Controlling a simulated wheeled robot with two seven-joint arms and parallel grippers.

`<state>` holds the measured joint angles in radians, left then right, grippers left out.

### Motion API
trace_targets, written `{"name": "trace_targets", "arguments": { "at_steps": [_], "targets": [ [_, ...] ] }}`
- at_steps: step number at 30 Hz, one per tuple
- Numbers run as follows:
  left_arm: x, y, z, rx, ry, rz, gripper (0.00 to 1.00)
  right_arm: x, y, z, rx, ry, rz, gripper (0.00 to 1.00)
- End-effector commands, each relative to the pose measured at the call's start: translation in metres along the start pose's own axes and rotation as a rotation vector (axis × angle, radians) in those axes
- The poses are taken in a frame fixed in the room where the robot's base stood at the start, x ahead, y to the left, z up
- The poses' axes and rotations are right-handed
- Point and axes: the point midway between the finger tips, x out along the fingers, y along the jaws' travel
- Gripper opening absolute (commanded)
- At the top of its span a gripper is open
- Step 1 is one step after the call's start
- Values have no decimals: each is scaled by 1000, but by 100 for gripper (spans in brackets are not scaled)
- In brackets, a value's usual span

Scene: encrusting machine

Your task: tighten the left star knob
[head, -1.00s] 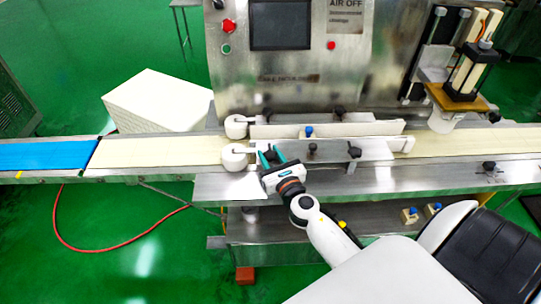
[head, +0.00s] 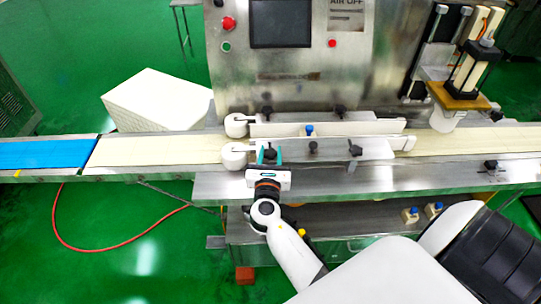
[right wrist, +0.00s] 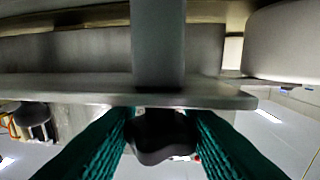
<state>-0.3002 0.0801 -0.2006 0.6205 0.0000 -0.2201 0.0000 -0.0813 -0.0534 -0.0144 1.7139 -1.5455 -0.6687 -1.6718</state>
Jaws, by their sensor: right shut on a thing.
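The left star knob (head: 270,154) is black and sits at the left end of the front guide rail. In the right wrist view the dark lobed knob (right wrist: 160,136) is between my two green fingers, below a grey post. My right gripper (head: 268,157) comes from the front edge and is shut on this knob; it also shows in the right wrist view (right wrist: 160,140). The fingers partly hide the knob in the head view, and its turn angle is hard to tell. My left gripper is not in view.
Another black star knob (head: 355,151) stands at the right of the front rail, with a blue knob (head: 309,131) between the rails. White rollers (head: 234,156) stand close left of my gripper. The cream conveyor belt (head: 150,151) runs left, clear.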

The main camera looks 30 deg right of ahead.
Motion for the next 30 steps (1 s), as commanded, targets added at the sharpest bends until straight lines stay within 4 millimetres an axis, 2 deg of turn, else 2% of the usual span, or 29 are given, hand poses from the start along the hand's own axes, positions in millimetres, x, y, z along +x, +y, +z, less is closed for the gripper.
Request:
{"name": "trace_targets", "arguments": {
  "at_steps": [10,26,27,30],
  "targets": [
    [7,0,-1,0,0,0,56,0,-1,0,1,0,155,12],
    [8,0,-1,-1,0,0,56,0,0,-1,-1,2,185,12],
    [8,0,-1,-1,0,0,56,0,0,-1,-1,2,185,36],
    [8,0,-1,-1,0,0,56,0,0,-1,-1,2,184,53]
  ]
}}
